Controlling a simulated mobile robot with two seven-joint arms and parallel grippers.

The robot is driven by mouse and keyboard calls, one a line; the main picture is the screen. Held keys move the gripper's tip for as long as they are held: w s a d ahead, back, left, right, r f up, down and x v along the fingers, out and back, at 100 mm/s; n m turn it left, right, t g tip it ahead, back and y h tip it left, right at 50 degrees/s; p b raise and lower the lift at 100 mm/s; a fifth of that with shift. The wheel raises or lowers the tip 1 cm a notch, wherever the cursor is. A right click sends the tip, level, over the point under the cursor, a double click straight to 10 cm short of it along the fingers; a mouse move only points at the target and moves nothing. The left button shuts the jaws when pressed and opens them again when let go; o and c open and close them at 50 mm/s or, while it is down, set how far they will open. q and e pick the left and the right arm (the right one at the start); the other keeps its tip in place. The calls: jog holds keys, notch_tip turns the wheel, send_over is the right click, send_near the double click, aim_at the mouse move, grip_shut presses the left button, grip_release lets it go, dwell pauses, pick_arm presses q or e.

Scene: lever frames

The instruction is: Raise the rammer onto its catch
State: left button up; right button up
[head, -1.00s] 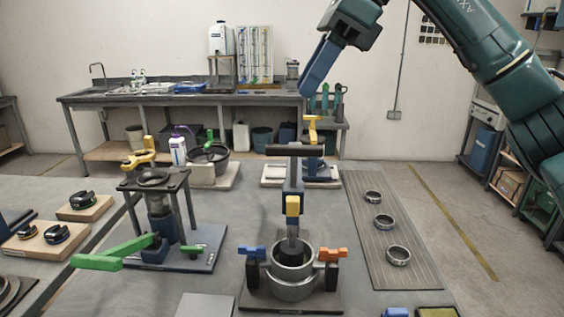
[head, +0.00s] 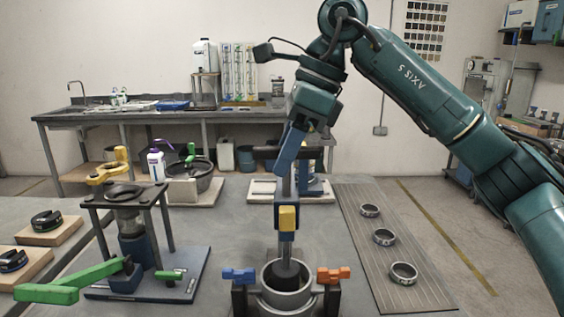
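The rammer has a dark crossbar handle (head: 265,152) on a grey and blue upright with a yellow block (head: 289,217) partway up. Its shaft (head: 287,258) goes down into a round grey metal mould (head: 287,297). My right gripper (head: 284,170) comes down from above at the handle. A blue finger crosses in front of the crossbar's middle and hides part of it. I cannot tell whether it touches the bar or how far apart the fingers are. My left gripper is out of view.
A blue clamp (head: 239,275) and an orange clamp (head: 333,274) flank the mould. A stand with a green lever (head: 48,292) is at left. Several metal rings, one nearest (head: 403,273), lie on a grey mat (head: 372,258) at right. A sink bench (head: 60,117) is behind.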

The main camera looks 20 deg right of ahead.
jog(key=shift+w+a+f, duration=0.1)
jog(key=shift+a+f, duration=0.15)
jog(key=shift+f, duration=0.45)
jog(key=shift+c, duration=0.4)
grip_shut()
